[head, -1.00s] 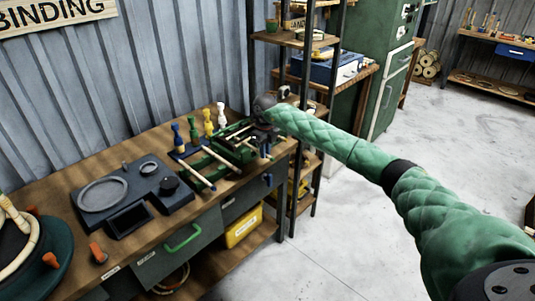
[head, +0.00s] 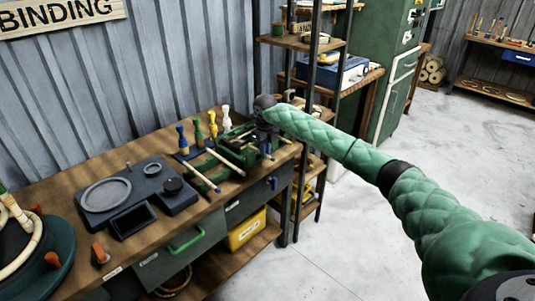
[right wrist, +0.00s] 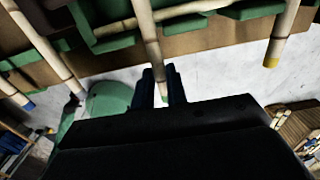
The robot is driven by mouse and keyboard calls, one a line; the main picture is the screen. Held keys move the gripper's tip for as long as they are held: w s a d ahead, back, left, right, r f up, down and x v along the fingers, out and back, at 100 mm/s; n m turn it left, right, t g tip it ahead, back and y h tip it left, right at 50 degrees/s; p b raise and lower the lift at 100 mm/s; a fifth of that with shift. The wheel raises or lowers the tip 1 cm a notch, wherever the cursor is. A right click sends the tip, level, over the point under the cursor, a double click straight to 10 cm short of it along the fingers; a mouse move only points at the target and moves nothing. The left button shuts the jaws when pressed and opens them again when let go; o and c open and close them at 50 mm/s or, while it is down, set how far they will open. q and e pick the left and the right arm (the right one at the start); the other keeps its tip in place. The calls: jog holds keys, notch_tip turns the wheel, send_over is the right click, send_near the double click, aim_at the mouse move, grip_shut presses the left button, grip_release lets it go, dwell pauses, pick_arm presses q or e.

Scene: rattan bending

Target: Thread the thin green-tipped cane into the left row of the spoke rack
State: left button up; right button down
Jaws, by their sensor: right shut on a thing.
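The green spoke rack (head: 236,153) stands at the right end of the workbench in the head view. Its green bars and pale canes fill the top of the right wrist view (right wrist: 105,40). My right gripper (right wrist: 162,88) is shut on a thin pale cane (right wrist: 149,35), whose near end sticks out between the dark fingers and looks faintly green. The cane's other end runs up into the rack area; whether it sits in a row is unclear. In the head view my right gripper (head: 266,132) is small and partly hidden by my arm. My left gripper is out of view.
Neighbouring canes have a yellow tip (right wrist: 270,62) and a blue tip (right wrist: 28,105). Several coloured bottle-shaped pegs (head: 212,125) stand behind the rack. A dark tray unit (head: 140,193) lies left of it. A shelf unit (head: 300,45) stands close on the right.

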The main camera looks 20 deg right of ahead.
jog(key=shift+w+a+b, duration=0.2)
jog(key=shift+w+b, duration=0.05)
jog(key=shift+w, duration=0.25)
jog(key=shift+w+a+b, duration=0.2)
jog(key=shift+w, duration=0.25)
jog(key=shift+f, duration=0.25)
dwell(0.3)
jog(key=c, duration=1.3)
grip_release()
jog(key=shift+r, duration=0.1)
notch_tip(320, 180, up, 8)
jog(key=shift+f+b, duration=0.2)
jog(key=shift+b, duration=1)
